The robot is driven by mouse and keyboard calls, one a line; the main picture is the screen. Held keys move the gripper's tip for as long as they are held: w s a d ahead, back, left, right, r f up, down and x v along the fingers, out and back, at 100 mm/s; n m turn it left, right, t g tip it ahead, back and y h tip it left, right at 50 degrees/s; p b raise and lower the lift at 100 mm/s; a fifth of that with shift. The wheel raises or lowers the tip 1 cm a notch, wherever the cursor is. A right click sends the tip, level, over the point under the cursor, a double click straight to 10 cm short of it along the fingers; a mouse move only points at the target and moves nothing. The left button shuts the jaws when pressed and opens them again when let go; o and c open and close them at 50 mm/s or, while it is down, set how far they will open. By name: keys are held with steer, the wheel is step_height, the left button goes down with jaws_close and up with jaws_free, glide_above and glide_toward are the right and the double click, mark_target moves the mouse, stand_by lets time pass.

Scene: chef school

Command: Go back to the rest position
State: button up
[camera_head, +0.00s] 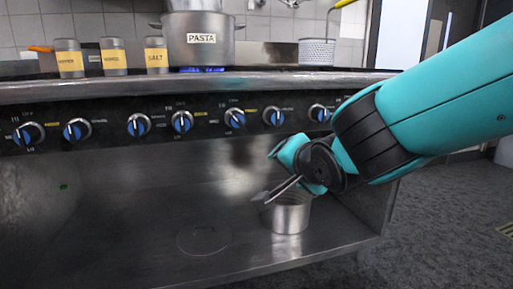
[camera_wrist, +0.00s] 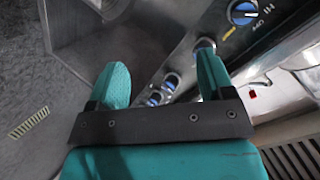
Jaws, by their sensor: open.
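My gripper (camera_wrist: 162,88) shows in the wrist view with its two teal fingers spread apart and nothing between them. In the head view my teal and black arm reaches in from the right. Its end is in front of the stove (camera_head: 150,132), below the knob panel at the right. A metal pot (camera_head: 290,216) stands on the lower shelf, partly behind the end of my arm in the picture. The fingertips are not clear in the head view.
A pot labelled PASTA (camera_head: 201,52) stands over a lit blue flame on the stove top. Several labelled shakers, one reading SALT (camera_head: 156,56), stand to its left. A round lid (camera_head: 203,239) lies on the lower shelf (camera_head: 130,262). Open floor (camera_head: 440,225) lies at the right.

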steer(key=s+d+f+n+g+p, duration=0.1)
steer(key=s+d+n+g, duration=0.25)
steer(key=s, duration=0.45)
steer(key=s+d+f+n+g+y, duration=0.1)
steer(key=s+d+n+g, duration=0.1)
steer(key=s+n+g, duration=0.45)
steer(key=s+d+f+n+g+p, duration=0.1)
steer(key=s+d+n, duration=0.2)
steer(key=s, duration=0.7)
step_height(320, 180, up, 38)
steer(key=s+n+g+p, duration=0.1)
steer(key=p, duration=3.7)
steer(key=shift+s+a, duration=0.15)
steer(key=shift+s, duration=0.25)
steer(key=shift+c, duration=0.4)
